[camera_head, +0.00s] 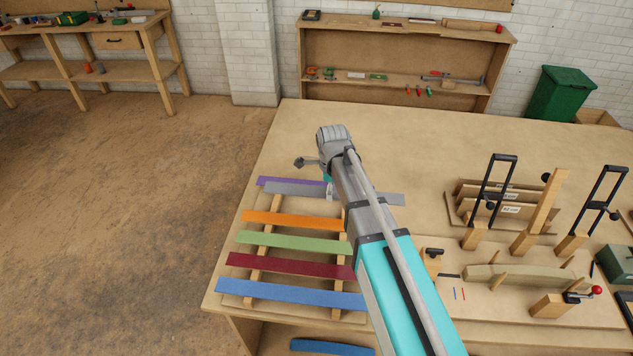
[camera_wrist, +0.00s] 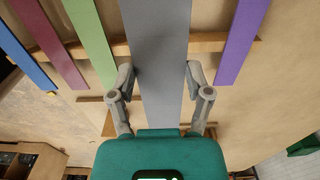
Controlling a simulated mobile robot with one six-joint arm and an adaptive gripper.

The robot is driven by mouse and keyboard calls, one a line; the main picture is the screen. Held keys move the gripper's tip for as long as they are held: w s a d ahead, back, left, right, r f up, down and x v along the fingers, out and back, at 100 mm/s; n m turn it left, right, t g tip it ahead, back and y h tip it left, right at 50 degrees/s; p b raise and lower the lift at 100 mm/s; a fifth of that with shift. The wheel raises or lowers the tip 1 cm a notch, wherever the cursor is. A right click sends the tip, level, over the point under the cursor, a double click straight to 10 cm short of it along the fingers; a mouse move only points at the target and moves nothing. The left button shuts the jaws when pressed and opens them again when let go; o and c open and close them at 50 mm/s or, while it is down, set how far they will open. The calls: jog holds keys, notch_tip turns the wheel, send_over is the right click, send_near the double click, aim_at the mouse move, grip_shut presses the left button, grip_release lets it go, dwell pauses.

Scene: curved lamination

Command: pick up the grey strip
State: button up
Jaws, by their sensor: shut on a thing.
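The grey strip (camera_head: 295,189) shows in the head view over the far end of the wooden rack, partly overlapping the purple strip (camera_head: 262,181). My arm hides its middle, and its right end shows past the arm. In the wrist view the grey strip (camera_wrist: 165,30) runs lengthwise between the two fingers of my gripper (camera_wrist: 160,76), one at each edge. My gripper is shut on it. The strip looks wide and close there, and no orange strip shows between it and the green one, so it appears raised above the rack.
Orange (camera_head: 290,220), green (camera_head: 290,243), maroon (camera_head: 285,266) and blue (camera_head: 290,294) strips lie across the rack's rails (camera_head: 265,235). Another blue piece (camera_head: 330,347) is below the table's front edge. Clamps and a curved wooden form (camera_head: 525,278) stand at right. The table's back is clear.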

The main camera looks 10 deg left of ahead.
jog(key=shift+s+d+r+p, duration=0.25)
jog(key=shift+s+d+r, duration=0.15)
jog(key=shift+d, duration=0.3)
jog(key=shift+s+d+r+p, duration=0.3)
jog(key=shift+s+d, duration=0.1)
jog(key=shift+d, duration=0.25)
jog(key=shift+s+d+r+p, duration=0.25)
jog(key=shift+s+d+r, duration=0.15)
jog(key=shift+d, duration=0.3)
